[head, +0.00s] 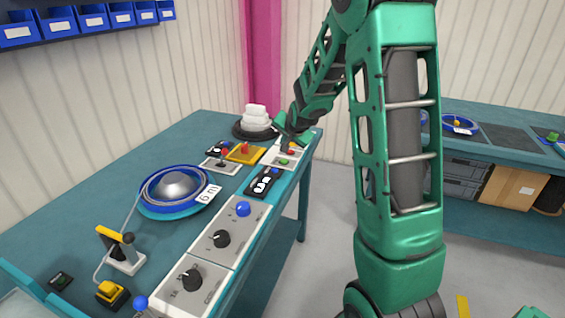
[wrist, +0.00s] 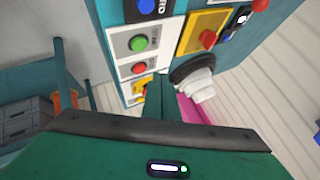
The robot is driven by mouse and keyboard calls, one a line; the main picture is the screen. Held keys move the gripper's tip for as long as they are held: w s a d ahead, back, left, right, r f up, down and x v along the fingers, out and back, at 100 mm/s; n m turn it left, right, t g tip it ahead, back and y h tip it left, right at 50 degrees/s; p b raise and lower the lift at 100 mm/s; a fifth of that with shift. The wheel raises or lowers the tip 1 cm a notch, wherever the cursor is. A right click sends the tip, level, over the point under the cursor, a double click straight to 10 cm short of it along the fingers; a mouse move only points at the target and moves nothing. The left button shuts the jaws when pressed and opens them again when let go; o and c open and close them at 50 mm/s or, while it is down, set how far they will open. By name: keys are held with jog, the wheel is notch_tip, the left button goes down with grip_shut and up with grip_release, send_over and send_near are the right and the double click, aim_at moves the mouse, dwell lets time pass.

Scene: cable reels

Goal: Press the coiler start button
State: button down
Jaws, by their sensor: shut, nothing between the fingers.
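A white panel (head: 273,157) with a green button (head: 284,162) and a red button (head: 291,152) is at the far right corner of the teal bench. The wrist view shows the green button (wrist: 138,43) above the red button (wrist: 139,68), with a yellow part (wrist: 138,90) below them. The panel lettering is too small to read surely. My gripper (head: 287,142) is at the panel's far end, shut and empty. In the wrist view my gripper's green fingers (wrist: 160,88) point up beside the red button. Contact with the panel cannot be told.
A yellow plate with a red knob (head: 245,150) and a stack of white pieces (head: 256,117) stand beside the panel. A blue cable reel (head: 176,188) lies mid-bench. Black-knob panels (head: 221,239) line the near edge. Another bench (head: 500,150) is at right.

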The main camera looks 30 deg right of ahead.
aim_at(285, 162)
jog(key=shift+f, duration=2.2)
jog(key=shift+f, duration=0.2)
jog(key=shift+s+f, duration=0.1)
jog(key=shift+f, duration=0.05)
dwell(0.4)
